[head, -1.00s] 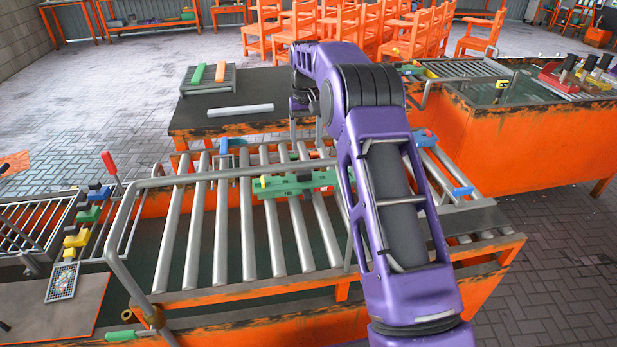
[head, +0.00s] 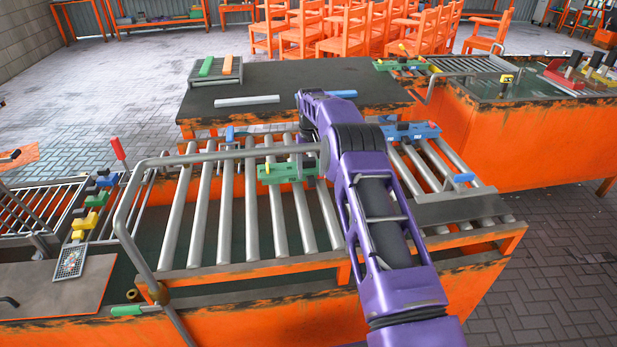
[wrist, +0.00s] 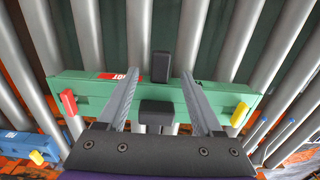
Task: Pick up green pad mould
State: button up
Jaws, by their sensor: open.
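The green pad mould (head: 274,173) lies across the metal rollers in the head view, its right part hidden behind my arm. In the wrist view the long green mould (wrist: 92,92) runs across the picture, with a red tab at its left, a yellow tab at its right and a small red label. My gripper (wrist: 160,73) is open over its middle. The two fingers extend over the green body, one each side of a dark block (wrist: 161,67). I cannot tell whether they touch the mould. In the head view my arm hides most of the gripper.
A blue mould (head: 410,131) lies on the rollers to the right; a blue one (wrist: 22,144) shows at the left in the wrist view. A grey rail (head: 215,156) crosses above the roller frame. A dark table (head: 330,80) stands behind.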

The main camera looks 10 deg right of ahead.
notch_tip(320, 180, down, 2)
jog(key=shift+f, duration=0.1)
grip_shut()
dwell(0.4)
dwell(1.0)
jog(key=shift+w+r, duration=0.1)
jog(key=shift+r, duration=0.15)
